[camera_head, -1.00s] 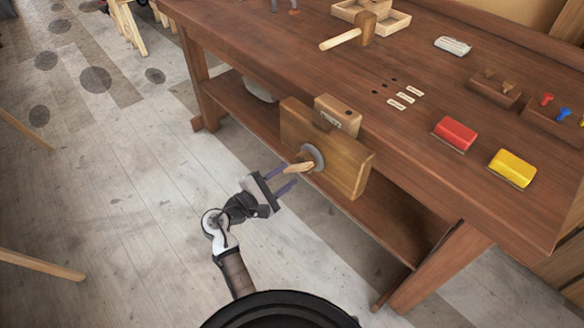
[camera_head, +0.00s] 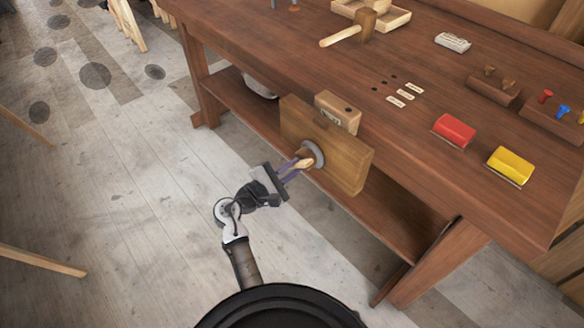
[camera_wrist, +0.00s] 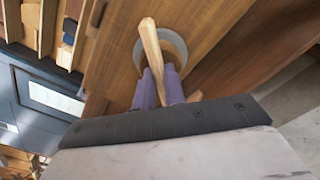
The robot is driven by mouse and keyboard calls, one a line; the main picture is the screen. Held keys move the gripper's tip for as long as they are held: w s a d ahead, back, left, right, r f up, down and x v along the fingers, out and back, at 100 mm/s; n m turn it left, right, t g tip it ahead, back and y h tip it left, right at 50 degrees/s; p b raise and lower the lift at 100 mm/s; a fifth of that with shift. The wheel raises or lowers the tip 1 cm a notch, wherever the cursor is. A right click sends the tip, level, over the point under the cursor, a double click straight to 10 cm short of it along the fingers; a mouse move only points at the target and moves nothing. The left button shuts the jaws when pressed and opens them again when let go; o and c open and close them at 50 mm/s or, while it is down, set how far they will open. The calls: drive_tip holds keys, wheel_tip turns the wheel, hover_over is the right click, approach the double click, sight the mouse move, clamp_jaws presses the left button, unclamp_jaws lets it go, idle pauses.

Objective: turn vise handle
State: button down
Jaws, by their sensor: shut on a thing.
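The wooden vise (camera_head: 345,150) is fixed to the front edge of the workbench. Its light wooden handle (camera_head: 304,163) sits at a round grey metal disc (camera_head: 316,153) on the vise's front jaw. My gripper (camera_head: 294,168) is at the handle, with its purple fingers shut on it. In the wrist view the handle (camera_wrist: 152,50) runs up from between the fingers (camera_wrist: 158,88), in front of the grey disc (camera_wrist: 176,46). The handle's lower end is partly hidden behind my gripper's body.
The workbench top (camera_head: 300,50) holds a mallet (camera_head: 350,27), a red block (camera_head: 454,130), a yellow block (camera_head: 510,166) and a wooden tray (camera_head: 395,19). A lower shelf (camera_head: 240,110) runs under the bench. The floor at left is mostly clear.

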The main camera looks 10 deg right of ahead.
drive_tip(key=shift+f+m+b, duration=0.1)
drive_tip(key=shift+m+b, duration=0.2)
drive_tip(key=m+b, duration=0.7)
drive_tip(key=shift+m, duration=0.4)
drive_tip(key=shift+f, duration=0.1)
idle(1.0)
drive_tip(key=c, duration=1.5)
unclamp_jaws()
drive_tip(key=shift+s+a, duration=0.1)
drive_tip(key=shift+a, duration=0.05)
drive_tip(key=shift+o, duration=0.2)
